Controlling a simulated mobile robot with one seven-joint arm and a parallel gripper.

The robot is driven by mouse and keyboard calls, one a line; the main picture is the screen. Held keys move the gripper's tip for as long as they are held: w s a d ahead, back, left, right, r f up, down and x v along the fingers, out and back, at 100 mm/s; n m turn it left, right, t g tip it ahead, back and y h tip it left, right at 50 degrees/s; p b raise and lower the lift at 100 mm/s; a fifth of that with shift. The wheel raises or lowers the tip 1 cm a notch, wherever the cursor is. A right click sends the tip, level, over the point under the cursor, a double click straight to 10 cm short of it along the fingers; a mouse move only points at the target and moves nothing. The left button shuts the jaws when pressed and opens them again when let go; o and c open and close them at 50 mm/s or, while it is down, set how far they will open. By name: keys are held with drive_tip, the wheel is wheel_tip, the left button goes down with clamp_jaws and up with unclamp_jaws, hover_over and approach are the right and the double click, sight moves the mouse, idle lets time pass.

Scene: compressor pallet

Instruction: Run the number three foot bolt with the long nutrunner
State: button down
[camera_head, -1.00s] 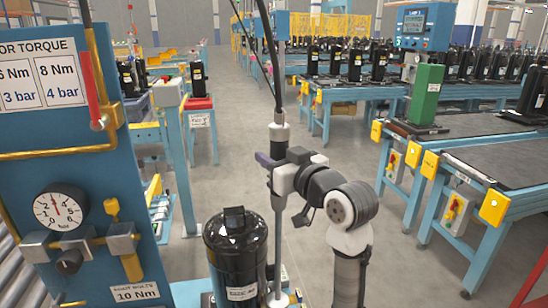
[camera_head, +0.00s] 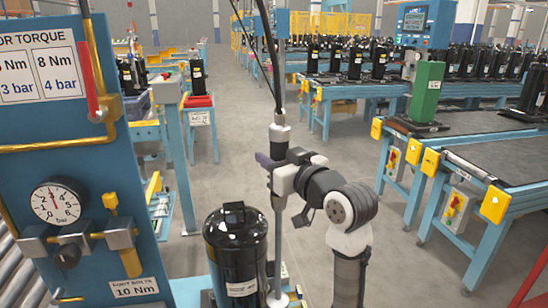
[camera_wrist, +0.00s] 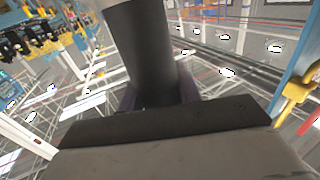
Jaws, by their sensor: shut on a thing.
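My gripper (camera_head: 273,162) is shut on the upper body of the long nutrunner (camera_head: 278,225). The nutrunner stands upright, with cables running up from its top and a long thin shaft going down. In the wrist view its dark round body (camera_wrist: 142,50) rises from between the jaws. A black compressor (camera_head: 236,255) stands just left of the shaft. The shaft's lower end is close beside the compressor's foot area, near the bottom of the head view. I cannot tell whether it touches a bolt, or which bolt it is.
A blue panel (camera_head: 95,160) at the left carries a pressure gauge (camera_head: 56,202), a red lever (camera_head: 92,85), yellow handles and a "10 Nm" foot bolts label (camera_head: 135,289). Blue benches with black compressors stand to the right, one with a green block (camera_head: 427,92). Grey floor (camera_head: 240,110) is open behind.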

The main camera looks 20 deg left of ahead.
sight(274, 143)
drive_tip(key=shift+f+b, duration=0.7)
drive_tip(key=shift+f, duration=0.35)
idle(1.9)
drive_tip(key=shift+r, duration=0.15)
drive_tip(key=shift+r+p, duration=2.05)
drive_tip(key=shift+r, duration=0.5)
